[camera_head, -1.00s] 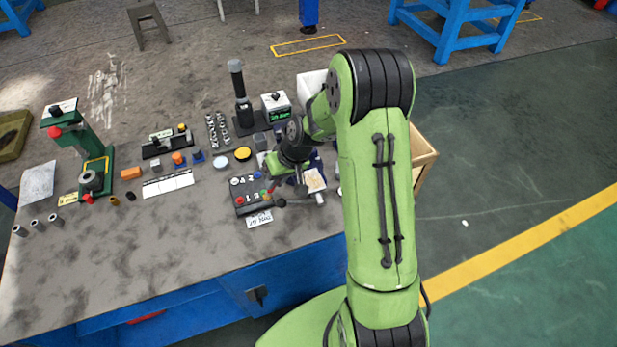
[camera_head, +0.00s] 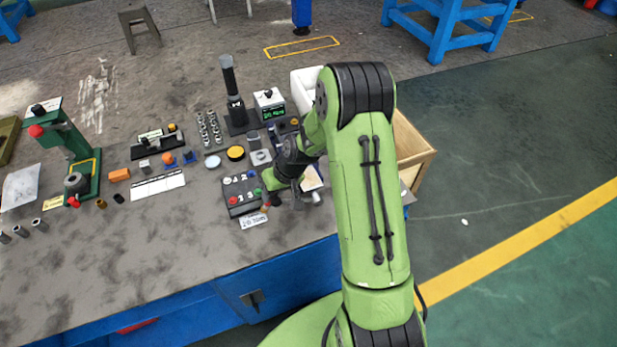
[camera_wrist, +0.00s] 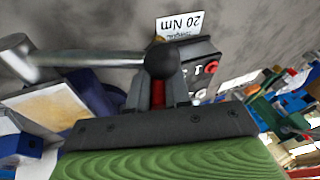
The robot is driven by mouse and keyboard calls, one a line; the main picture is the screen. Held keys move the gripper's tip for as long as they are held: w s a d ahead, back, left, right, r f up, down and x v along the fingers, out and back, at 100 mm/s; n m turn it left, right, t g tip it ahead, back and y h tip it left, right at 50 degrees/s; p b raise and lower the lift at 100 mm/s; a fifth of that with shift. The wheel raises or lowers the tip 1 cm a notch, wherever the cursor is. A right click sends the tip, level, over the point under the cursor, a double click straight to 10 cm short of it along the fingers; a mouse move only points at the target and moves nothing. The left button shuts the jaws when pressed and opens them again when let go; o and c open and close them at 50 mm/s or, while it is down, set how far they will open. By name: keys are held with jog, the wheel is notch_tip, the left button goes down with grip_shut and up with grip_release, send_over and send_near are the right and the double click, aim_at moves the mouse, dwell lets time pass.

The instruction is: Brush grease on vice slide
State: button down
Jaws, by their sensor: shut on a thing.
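In the wrist view my gripper (camera_wrist: 158,92) is shut on a narrow red piece (camera_wrist: 158,94) between its two grey fingers. A black ball knob (camera_wrist: 161,60) at the end of a grey metal bar (camera_wrist: 85,59) shows just beyond the fingertips. I cannot tell whether it is part of what I hold. A blue and grey fixture with a beige face (camera_wrist: 48,104) lies to the left, partly cut off; it may be the vice. I cannot make out a brush, grease or the slide surface. In the head view my arm covers much of this spot.
A dark panel with coloured knobs (camera_head: 240,189) and a "20 Nm" card (camera_head: 254,221) lie beside my gripper. A green press (camera_head: 68,150), a yellow-topped round tin (camera_head: 235,153) and a wooden crate (camera_head: 415,150) stand around.

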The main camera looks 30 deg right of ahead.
jog(key=shift+s+f, duration=0.15)
jog(key=shift+s, duration=0.1)
jog(key=shift+w+r+p, duration=0.15)
jog(key=shift+r+p, duration=0.7)
jog(key=shift+r, duration=0.3)
jog(key=shift+w+r+p, duration=0.1)
jog(key=shift+r+p, duration=0.7)
jog(key=shift+r, duration=0.3)
jog(key=shift+d+r, duration=0.2)
jog(key=shift+r, duration=0.1)
